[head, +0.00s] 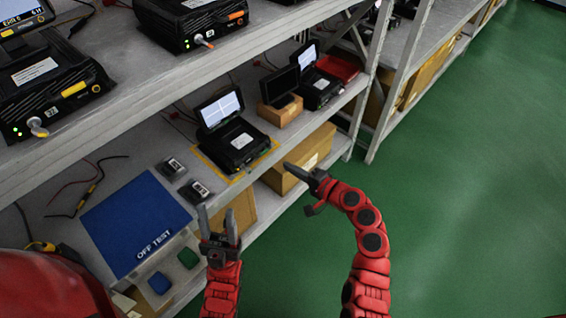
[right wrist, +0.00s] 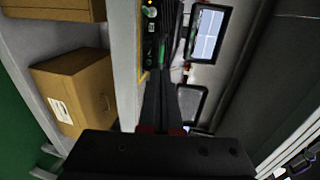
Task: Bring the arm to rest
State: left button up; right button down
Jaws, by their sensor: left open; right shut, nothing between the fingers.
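My right arm, red with black joints, rises from the bottom of the head view and bends left toward the shelf. Its gripper (head: 298,172) is shut and empty, in front of the shelf edge near a black device with a lit screen (head: 236,143). In the right wrist view the fingers (right wrist: 166,85) are together, with the device's screen (right wrist: 208,35) beyond them. My left gripper (head: 217,220) is open and empty, pointing up, just right of the blue OFF TEST mat (head: 135,222).
Shelf racks run along the left and back, with more devices on the upper shelf (head: 150,75). Cardboard boxes (head: 300,160) stand below the middle shelf. Two small modules (head: 172,168) lie near the mat. The green floor (head: 470,200) at right is clear.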

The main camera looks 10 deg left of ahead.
jog(key=v, duration=0.5)
jog(key=shift+d, duration=0.15)
